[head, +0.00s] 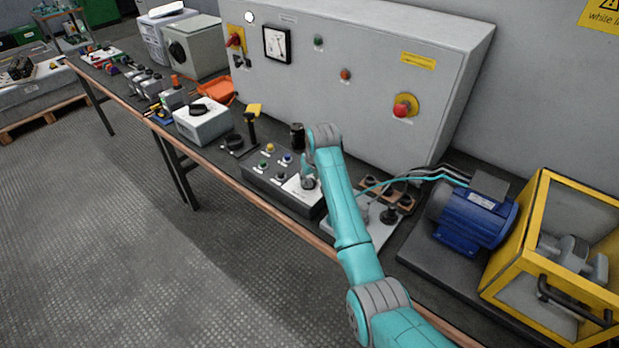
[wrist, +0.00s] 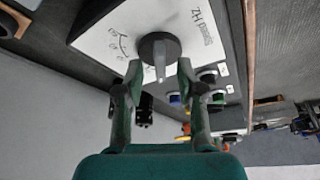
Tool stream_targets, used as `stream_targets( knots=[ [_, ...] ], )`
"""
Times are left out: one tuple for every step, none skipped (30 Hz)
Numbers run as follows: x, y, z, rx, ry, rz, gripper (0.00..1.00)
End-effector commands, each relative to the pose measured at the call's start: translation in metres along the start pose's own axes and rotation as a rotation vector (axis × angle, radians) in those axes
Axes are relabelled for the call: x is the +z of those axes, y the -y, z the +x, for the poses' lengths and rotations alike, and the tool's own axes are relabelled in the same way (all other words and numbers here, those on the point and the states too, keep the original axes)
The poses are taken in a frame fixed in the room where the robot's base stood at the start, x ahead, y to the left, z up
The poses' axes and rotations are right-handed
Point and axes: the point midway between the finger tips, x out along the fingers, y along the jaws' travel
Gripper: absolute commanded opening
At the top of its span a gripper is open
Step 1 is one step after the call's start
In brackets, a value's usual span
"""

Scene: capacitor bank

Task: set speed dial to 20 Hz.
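The speed dial (wrist: 158,48) is a round dark grey knob with a lighter pointer ridge. It sits on a white plate (wrist: 112,38) printed "Speed Hz", upside down in the wrist view, with a curved scale whose numbers are too small to read. The pointer ridge points down in that picture. My gripper (wrist: 160,70) is open, one finger on each side of the ridge; whether the fingers touch the knob I cannot tell. In the head view the white plate (head: 297,190) is on the black control box, and my arm partly covers the dial.
Coloured buttons (head: 270,147) share the control box (head: 262,180). A black cylinder (head: 297,135) stands behind it. A grey cabinet (head: 350,80) with a red emergency button (head: 402,108) backs the bench. A blue motor (head: 470,213) and yellow cage (head: 545,250) stand right.

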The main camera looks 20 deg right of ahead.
Motion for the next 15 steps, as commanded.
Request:
stream_targets(
  knots=[
    [0.0001, 0.0001, 0.0044, 0.000, 0.001, 0.000, 0.38],
    [-0.0002, 0.0001, 0.0064, 0.000, 0.000, 0.000, 0.38],
    [-0.0001, 0.0001, 0.0088, 0.000, 0.000, 0.000, 0.38],
    [0.0001, 0.0001, 0.0103, 0.000, 0.000, 0.000, 0.38],
    [0.0001, 0.0001, 0.0113, 0.000, 0.000, 0.000, 0.38],
    [0.0000, 0.0001, 0.0121, 0.000, 0.000, 0.000, 0.38],
    [0.0000, 0.0001, 0.0125, 0.000, 0.000, 0.000, 0.38],
    [-0.0001, 0.0001, 0.0127, 0.000, -0.001, 0.000, 0.38],
    [-0.0001, 0.0001, 0.0128, 0.000, -0.001, 0.000, 0.38],
    [-0.0002, 0.0001, 0.0128, 0.000, -0.001, 0.000, 0.38],
    [-0.0001, 0.0001, 0.0128, 0.000, -0.001, 0.000, 0.38],
    [-0.0001, 0.0001, 0.0128, 0.000, -0.001, 0.000, 0.38],
    [-0.0001, 0.0001, 0.0127, 0.000, -0.001, 0.000, 0.38],
    [-0.0001, 0.0001, 0.0127, 0.000, -0.001, 0.000, 0.38],
    [-0.0001, 0.0001, 0.0127, 0.000, -0.001, 0.000, 0.28]
  ],
)
